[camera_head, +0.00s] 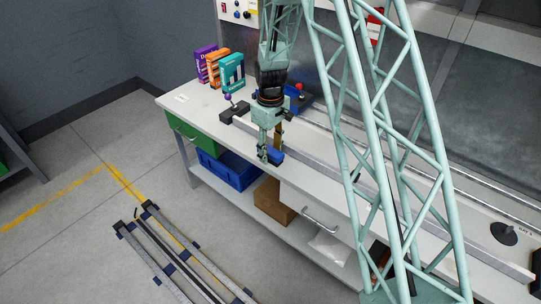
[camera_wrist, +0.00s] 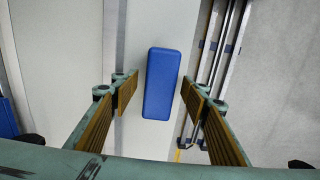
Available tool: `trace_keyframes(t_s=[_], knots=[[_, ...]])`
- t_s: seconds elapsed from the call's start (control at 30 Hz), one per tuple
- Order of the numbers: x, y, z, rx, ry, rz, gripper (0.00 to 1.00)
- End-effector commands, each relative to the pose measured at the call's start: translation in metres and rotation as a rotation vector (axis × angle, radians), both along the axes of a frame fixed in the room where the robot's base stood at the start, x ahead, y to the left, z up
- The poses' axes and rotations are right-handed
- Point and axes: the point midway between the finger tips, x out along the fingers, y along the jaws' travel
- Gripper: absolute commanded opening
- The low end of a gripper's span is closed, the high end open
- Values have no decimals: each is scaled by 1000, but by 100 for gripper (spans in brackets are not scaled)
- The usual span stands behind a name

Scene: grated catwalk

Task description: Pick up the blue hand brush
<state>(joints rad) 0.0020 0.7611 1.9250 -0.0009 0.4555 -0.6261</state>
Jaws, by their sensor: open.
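The blue hand brush (camera_wrist: 162,83) shows in the wrist view as a plain blue block seen from above, upright in the picture and slightly tilted. It lies near the front edge of the white workbench. In the head view the brush (camera_head: 275,155) is partly hidden by my gripper (camera_head: 269,153). In the wrist view my gripper (camera_wrist: 161,98) is open, with one finger on each side of the brush and a clear gap on both sides. The fingers do not appear to touch it.
Boxes in purple, orange and teal (camera_head: 232,73) stand at the bench's far left. A metal rail (camera_head: 330,150) runs along the bench behind the brush. A dark block with a purple knob (camera_head: 228,98) and a red-knobbed blue item (camera_head: 300,97) stand nearby. A blue crate (camera_head: 231,171) sits below.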

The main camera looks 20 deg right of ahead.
Motion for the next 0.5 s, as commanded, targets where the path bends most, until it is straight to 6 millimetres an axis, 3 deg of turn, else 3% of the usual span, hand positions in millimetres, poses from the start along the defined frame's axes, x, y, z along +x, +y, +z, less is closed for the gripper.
trace_keyframes(t_s=[0.3,0.5], knots=[[0,0,0,0,0,0,41],[0,0,0,0,0,0,22]])
